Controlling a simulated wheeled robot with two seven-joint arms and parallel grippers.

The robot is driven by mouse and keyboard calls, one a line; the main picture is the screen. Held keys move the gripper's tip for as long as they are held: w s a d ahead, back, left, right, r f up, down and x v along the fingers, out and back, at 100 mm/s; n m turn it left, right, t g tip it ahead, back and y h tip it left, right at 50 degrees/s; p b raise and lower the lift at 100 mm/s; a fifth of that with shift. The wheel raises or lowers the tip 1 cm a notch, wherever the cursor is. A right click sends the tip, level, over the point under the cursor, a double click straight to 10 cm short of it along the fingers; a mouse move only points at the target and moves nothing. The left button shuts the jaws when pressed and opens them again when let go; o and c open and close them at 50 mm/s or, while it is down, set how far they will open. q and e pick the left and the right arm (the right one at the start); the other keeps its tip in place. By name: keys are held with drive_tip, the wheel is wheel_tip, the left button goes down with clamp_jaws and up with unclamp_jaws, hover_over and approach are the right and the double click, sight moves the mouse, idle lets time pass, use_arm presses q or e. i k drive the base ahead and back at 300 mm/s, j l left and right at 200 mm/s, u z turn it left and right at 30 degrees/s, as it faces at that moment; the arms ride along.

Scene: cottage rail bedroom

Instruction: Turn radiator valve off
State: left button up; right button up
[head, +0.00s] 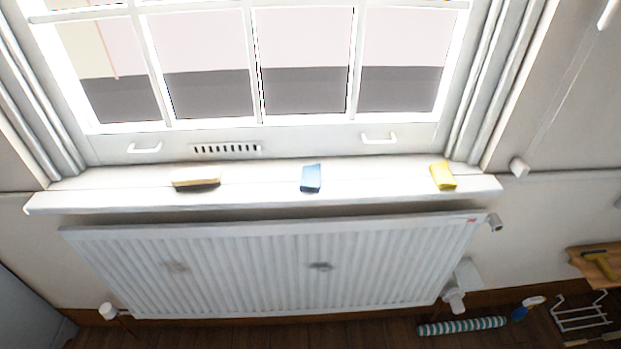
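A white ribbed radiator (270,265) hangs on the wall below the window sill. A white valve body (454,299) sits at its lower right corner, in front of a pale box-like part. A small white round cap (108,311) is at its lower left corner, above a thin pipe. A grey fitting (494,222) sticks out at its upper right corner. I cannot tell from here how the valve is set. Neither of my grippers is in view, and nothing touches the radiator or its fittings.
The white sill (260,190) juts out above the radiator and bears a brush-like block (196,177), a blue block (311,178) and a yellow block (443,176). A striped roll (462,326), a blue-and-white bottle (527,308) and a white rack (582,316) are on the floor at right. A wooden shelf (578,254) is further right.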

sight(456, 304)
drive_tip(key=z, duration=0.5)
drive_tip(key=l+z, duration=0.1)
drive_tip(key=z, duration=0.4)
drive_tip(key=i+z, duration=0.1)
drive_tip(key=z, duration=0.4)
